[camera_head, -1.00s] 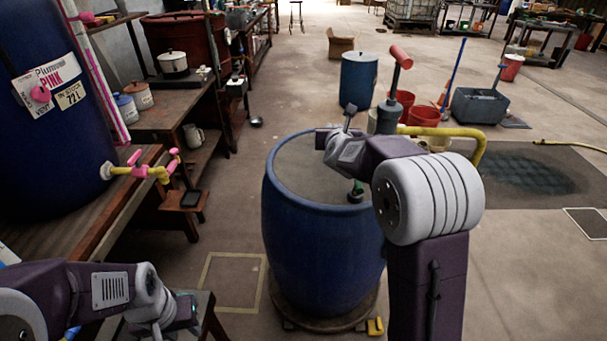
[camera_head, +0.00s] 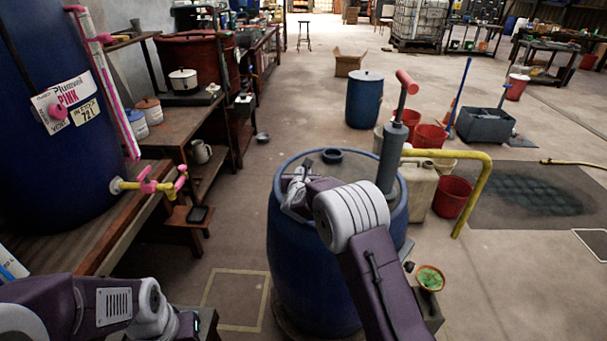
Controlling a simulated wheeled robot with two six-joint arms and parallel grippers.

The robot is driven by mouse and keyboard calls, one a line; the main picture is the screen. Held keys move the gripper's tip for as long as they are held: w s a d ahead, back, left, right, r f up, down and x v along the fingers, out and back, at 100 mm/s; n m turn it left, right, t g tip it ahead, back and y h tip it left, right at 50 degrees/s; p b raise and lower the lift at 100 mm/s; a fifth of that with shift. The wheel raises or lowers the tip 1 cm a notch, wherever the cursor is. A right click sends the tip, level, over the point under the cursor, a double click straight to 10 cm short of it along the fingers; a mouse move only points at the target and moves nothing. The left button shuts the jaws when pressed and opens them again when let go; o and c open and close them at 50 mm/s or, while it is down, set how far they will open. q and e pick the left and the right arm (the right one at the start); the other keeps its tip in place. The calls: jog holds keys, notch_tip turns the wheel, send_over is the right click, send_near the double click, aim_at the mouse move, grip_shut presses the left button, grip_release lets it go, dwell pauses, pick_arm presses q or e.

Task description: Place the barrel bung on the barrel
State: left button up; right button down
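The blue barrel (camera_head: 300,262) stands upright in the middle, partly behind my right arm. A dark round fitting (camera_head: 332,156) sits on its top towards the back; I cannot tell whether it is an open neck or a bung. A grey hand pump (camera_head: 392,150) with a red handle stands at the right of the top. I cannot pick out a loose barrel bung.
A terracotta dish with green contents (camera_head: 430,278) sits right of the barrel. A yellow pipe (camera_head: 478,190), a pale canister (camera_head: 420,188) and red buckets (camera_head: 452,195) stand behind it. A bench (camera_head: 100,225) with a large blue vat (camera_head: 55,110) lines the left.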

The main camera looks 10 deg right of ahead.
jog(key=shift+r, duration=0.15)
jog(key=shift+f+b, duration=0.25)
jog(key=shift+b, duration=0.05)
jog(key=c, duration=1.4)
grip_release()
jog(key=shift+o, duration=0.2)
jog(key=shift+r, duration=0.1)
jog(key=shift+r+p, duration=0.25)
jog(key=shift+p, duration=0.15)
jog(key=shift+s+a, duration=0.1)
jog(key=shift+s, duration=0.25)
jog(key=v, duration=1.1)
jog(key=shift+s, duration=0.2)
